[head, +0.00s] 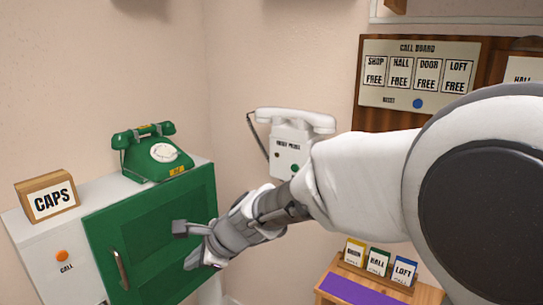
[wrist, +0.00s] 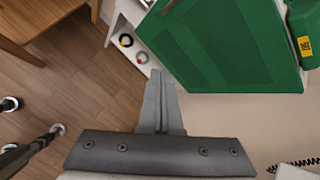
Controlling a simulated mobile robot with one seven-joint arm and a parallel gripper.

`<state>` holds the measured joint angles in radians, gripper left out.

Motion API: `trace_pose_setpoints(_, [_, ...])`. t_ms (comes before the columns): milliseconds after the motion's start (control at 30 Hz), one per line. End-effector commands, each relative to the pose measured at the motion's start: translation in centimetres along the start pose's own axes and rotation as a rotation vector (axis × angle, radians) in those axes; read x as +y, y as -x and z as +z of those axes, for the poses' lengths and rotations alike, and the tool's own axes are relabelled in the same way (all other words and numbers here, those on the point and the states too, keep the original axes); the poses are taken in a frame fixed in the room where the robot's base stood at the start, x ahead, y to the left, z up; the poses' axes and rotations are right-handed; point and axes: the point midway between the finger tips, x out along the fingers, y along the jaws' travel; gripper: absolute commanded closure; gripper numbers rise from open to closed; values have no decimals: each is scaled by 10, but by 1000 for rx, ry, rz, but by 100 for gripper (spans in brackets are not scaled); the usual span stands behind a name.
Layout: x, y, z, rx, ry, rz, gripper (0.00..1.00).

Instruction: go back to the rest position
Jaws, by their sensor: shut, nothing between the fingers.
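My gripper (head: 190,262) is in front of the green cabinet door (head: 150,235) in the head view, with my arm reaching in from the right. Its fingers (wrist: 160,95) are together and hold nothing in the wrist view. They are over the floor, just left of the door's lower edge in that picture. I cannot tell how far they are from the door.
A green dial phone (head: 152,152) and a CAPS box (head: 48,197) stand on the cabinet. A white phone (head: 291,140) hangs on the wall. A card rack (head: 375,264) is at lower right. Small round pieces (wrist: 126,40) sit beside the door. Wooden furniture (wrist: 40,22) stands at upper left.

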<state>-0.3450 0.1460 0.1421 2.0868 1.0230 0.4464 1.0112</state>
Motion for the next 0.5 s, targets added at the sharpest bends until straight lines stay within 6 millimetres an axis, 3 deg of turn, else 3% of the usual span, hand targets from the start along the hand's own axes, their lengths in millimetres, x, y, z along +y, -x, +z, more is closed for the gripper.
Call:
trace_pose_setpoints(33, [0,25,-7,20,105,-12,100])
trace_pose_setpoints(100, [5,52,-17,52,257,-9,100])
trace_pose_setpoints(267, [25,113,-45,147,586,21,100])
trace_pose_setpoints(500, [70,195,-94,323,1029,143,100])
